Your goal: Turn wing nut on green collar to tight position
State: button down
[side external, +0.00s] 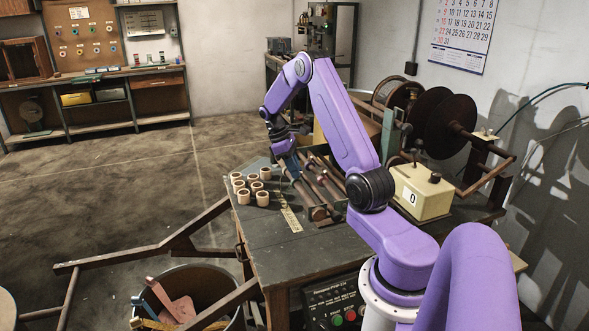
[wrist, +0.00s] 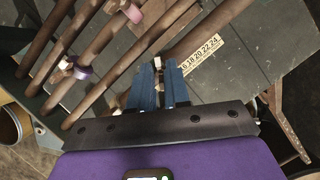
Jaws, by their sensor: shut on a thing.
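My gripper (wrist: 159,66) has two blue fingers closed in at the rods in the wrist view, with a thin gap between them. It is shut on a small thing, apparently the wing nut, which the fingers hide. In the side view my gripper (side external: 291,166) points down at the rack of brown rods (side external: 322,184) on the bench. I cannot make out the green collar in either view. A pink collar (wrist: 133,13) and a purple collar (wrist: 82,72) sit on other rods, each with a small pale piece beside it.
Several tan rings (side external: 243,197) stand on the bench left of the rods. A numbered scale strip (side external: 291,218) lies near the bench front. A cream counter box (side external: 421,193) and dark reels (side external: 442,122) stand to the right. A bin (side external: 190,290) is below on the floor.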

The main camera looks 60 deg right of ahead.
jog(key=m+y, duration=0.1)
jog(key=m, duration=0.1)
jog(key=m+y, duration=0.1)
jog(key=m, duration=0.2)
jog(key=shift+d+m, duration=0.2)
jog(key=shift+m, duration=0.1)
jog(key=m+y, duration=0.1)
jog(key=m, duration=0.1)
jog(key=m+t+y, duration=0.1)
jog(key=m, duration=0.2)
jog(key=shift+d+m, duration=0.1)
jog(key=shift+m, duration=0.2)
jog(key=shift+s, duration=0.1)
jog(key=c, duration=1.2)
grip_release()
jog(key=shift+r, duration=0.1)
jog(key=v, duration=1.1)
jog(key=shift+d+r, duration=0.25)
jog(key=shift+r, duration=0.1)
